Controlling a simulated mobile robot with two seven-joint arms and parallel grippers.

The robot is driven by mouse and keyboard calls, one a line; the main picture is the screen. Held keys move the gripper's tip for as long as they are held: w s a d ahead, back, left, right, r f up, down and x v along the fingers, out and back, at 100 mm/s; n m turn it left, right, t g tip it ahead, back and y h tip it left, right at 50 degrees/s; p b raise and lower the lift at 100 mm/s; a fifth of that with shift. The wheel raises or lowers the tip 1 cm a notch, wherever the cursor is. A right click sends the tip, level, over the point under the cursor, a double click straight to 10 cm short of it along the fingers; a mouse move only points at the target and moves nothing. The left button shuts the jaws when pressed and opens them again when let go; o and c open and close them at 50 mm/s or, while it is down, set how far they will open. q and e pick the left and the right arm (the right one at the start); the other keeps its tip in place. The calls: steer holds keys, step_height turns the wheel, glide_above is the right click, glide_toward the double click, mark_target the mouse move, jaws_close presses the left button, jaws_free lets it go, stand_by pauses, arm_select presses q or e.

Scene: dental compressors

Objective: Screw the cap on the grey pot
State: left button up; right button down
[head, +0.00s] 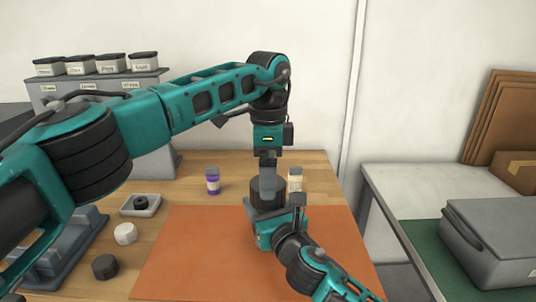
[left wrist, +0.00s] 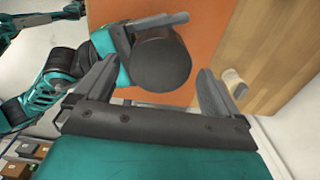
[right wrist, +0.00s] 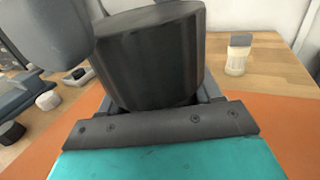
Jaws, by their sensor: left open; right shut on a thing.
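A dark grey cylinder, which looks like the grey pot (head: 267,193), is held upright over the orange mat (head: 190,255). My right gripper (head: 274,209) is shut on its side; the right wrist view shows the pot (right wrist: 150,60) between the fingers. My left gripper (head: 267,177) points down over the pot and is open. In the left wrist view the pot's round, dark top (left wrist: 160,65) lies between and beyond its spread fingers. I cannot tell whether a cap sits on the pot. A dark round piece (head: 105,267) and a white one (head: 125,233) lie on the table at left.
A small tray (head: 152,211) holds a black ring-like part. A purple-labelled bottle (head: 212,181) and a cream bottle with a grey cap (head: 295,179) stand behind the mat. A grey rack stands at left. A green-topped bench (head: 420,232) with a grey case (head: 495,235) is at right.

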arm_select(q)
steer(key=shift+f, duration=1.7)
steer(key=shift+c, duration=0.5)
